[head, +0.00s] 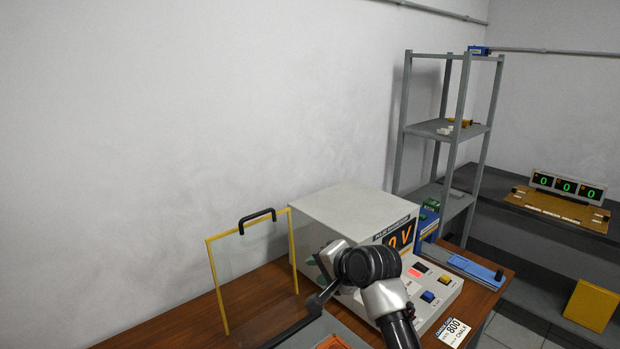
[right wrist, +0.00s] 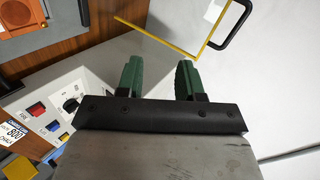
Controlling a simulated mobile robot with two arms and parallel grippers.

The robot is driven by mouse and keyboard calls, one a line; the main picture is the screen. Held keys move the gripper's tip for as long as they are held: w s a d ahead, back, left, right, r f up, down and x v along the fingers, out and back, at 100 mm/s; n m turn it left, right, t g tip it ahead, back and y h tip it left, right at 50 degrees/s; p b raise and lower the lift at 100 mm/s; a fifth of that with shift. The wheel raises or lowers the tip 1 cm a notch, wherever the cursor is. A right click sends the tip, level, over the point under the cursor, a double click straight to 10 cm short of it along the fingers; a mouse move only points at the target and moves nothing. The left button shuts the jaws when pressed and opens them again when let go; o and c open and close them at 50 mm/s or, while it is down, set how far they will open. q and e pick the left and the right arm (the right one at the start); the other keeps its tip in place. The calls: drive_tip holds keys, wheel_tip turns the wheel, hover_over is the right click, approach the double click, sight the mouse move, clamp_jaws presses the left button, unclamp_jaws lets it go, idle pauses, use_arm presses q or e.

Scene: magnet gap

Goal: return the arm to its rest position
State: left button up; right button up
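My right arm reaches in from the bottom of the head view, in front of the pulse-type power unit (head: 345,208). My right gripper (right wrist: 158,78) shows two green fingers in the right wrist view, apart with nothing between them. In the head view only a bit of green shows beside the wrist, and the fingertips are mostly hidden. My left gripper is not in view.
A clear panel with yellow frame (head: 219,285) and black handle (head: 257,217) stands left of the unit. The unit's sloped button panel (head: 430,292) and a card marked 800 (head: 454,332) lie right of my arm. A grey shelf (head: 447,128) stands behind.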

drive_tip(key=s+d+f+n+g+h, duration=0.1)
drive_tip(key=s+d+f+n+h, duration=0.15)
drive_tip(key=s+d+f, duration=0.55)
drive_tip(key=s+d+f+n+g+h, duration=0.1)
drive_tip(key=s+d+f+n+g, duration=0.15)
drive_tip(key=s+f, duration=0.9)
drive_tip(key=s+d+n+g+h, duration=0.1)
drive_tip(key=s+d+n+h, duration=0.2)
drive_tip(key=s, duration=0.7)
drive_tip(key=s+d+n+g, duration=0.15)
drive_tip(key=s+d, duration=0.35)
drive_tip(key=s, duration=0.6)
wheel_tip(320, 180, down, 27)
drive_tip(key=s, duration=0.2)
drive_tip(key=s+d+f+n+g, duration=0.1)
drive_tip(key=s+d+f, duration=0.2)
drive_tip(key=s+f, duration=1.2)
drive_tip(key=shift+s+g, duration=0.3)
drive_tip(key=shift+g, duration=0.1)
drive_tip(key=shift+d+h, duration=0.1)
drive_tip(key=shift+h, duration=0.15)
